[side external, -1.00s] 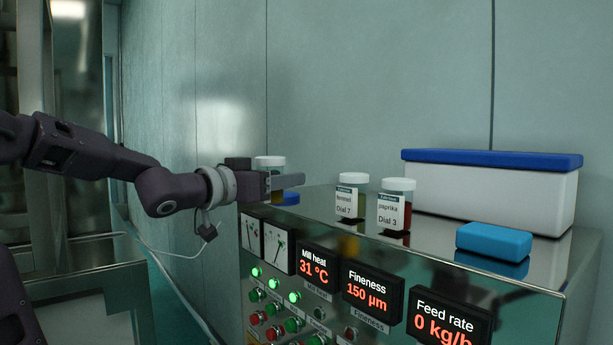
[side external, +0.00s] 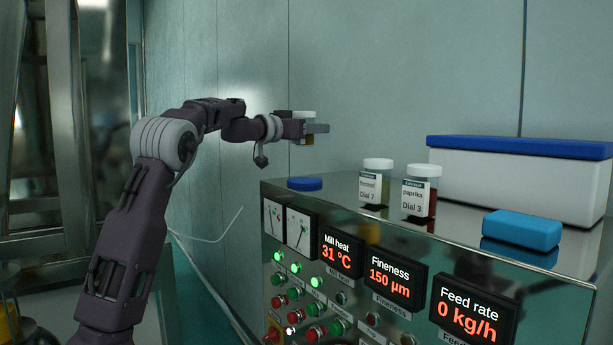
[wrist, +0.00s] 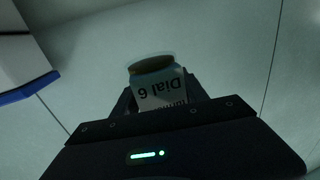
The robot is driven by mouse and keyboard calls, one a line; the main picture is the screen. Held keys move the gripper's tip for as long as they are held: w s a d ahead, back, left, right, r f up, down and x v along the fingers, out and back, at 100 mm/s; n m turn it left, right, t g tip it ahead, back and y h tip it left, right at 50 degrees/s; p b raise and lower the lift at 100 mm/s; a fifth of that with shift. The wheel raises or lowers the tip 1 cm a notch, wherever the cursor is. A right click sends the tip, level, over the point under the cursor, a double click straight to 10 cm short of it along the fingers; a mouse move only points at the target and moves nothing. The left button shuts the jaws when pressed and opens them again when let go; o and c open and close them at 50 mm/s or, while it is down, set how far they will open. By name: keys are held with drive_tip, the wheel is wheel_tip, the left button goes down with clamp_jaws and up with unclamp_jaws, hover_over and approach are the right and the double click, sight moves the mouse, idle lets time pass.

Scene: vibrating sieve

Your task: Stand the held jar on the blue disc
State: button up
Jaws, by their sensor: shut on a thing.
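The fingers hide part of the jar in the side view.
A "Dial 7" jar (side external: 376,183) and a paprika "Dial 3" jar (side external: 421,192) stand right of the disc. A blue block (side external: 521,230) and a white box with a blue lid (side external: 518,180) are farther right. The wall (side external: 390,80) rises behind.

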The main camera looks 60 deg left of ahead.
wheel_tip(320, 180, down, 8)
drive_tip(key=shift+f, duration=0.2)
drive_tip(key=shift+f, duration=0.1)
drive_tip(key=o, duration=1.4)
drive_tip(key=s+d, duration=0.2)
drive_tip(key=s, duration=1)
drive_tip(key=shift+d, duration=0.25)
